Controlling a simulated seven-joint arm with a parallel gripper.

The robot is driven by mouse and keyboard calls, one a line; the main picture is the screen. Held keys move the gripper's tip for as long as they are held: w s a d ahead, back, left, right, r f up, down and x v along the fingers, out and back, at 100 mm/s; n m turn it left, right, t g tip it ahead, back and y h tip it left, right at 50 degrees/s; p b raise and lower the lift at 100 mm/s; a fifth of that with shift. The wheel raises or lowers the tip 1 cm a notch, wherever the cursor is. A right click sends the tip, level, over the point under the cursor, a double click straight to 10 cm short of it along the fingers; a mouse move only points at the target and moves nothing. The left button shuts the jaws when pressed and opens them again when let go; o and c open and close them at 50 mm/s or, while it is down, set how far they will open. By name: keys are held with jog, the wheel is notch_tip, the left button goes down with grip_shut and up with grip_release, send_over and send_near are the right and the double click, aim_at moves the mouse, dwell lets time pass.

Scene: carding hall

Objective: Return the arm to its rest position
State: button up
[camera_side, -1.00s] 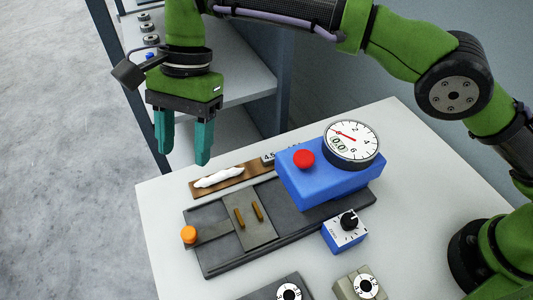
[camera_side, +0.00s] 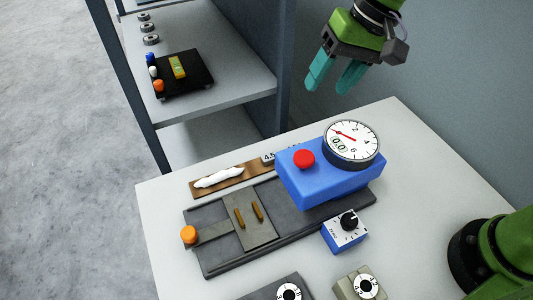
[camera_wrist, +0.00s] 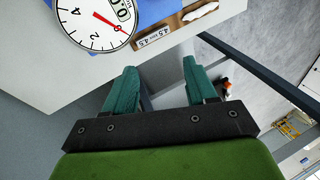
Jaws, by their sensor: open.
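My gripper (camera_side: 335,78) is in the upper right of the side view, raised above the back edge of the white table. Its two teal fingers are apart, with nothing between them. In the wrist view the fingers (camera_wrist: 163,88) are also spread and empty, over the gap past the table's edge. My arm runs out of the top of the side view, so its full pose is hidden. My green base link shows at the lower right.
The white table (camera_side: 160,210) carries a blue gauge box (camera_side: 325,185) with a dial (camera_side: 351,145), a dark fixture (camera_side: 215,262), a white tuft (camera_side: 218,178) on a brown strip and small knob boxes. A shelf (camera_side: 225,85) behind left holds a black tray (camera_side: 185,85).

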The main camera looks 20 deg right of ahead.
jog(key=s+d+m+t, duration=0.1)
jog(key=s+d+t, duration=0.1)
jog(key=s+d, duration=0.4)
jog(key=s+d+m+t+h, duration=0.1)
jog(key=s+d+t, duration=0.2)
jog(key=s+d, duration=0.3)
jog(key=d, duration=0.5)
jog(key=shift+d+r, duration=0.2)
jog(key=shift+r, duration=0.1)
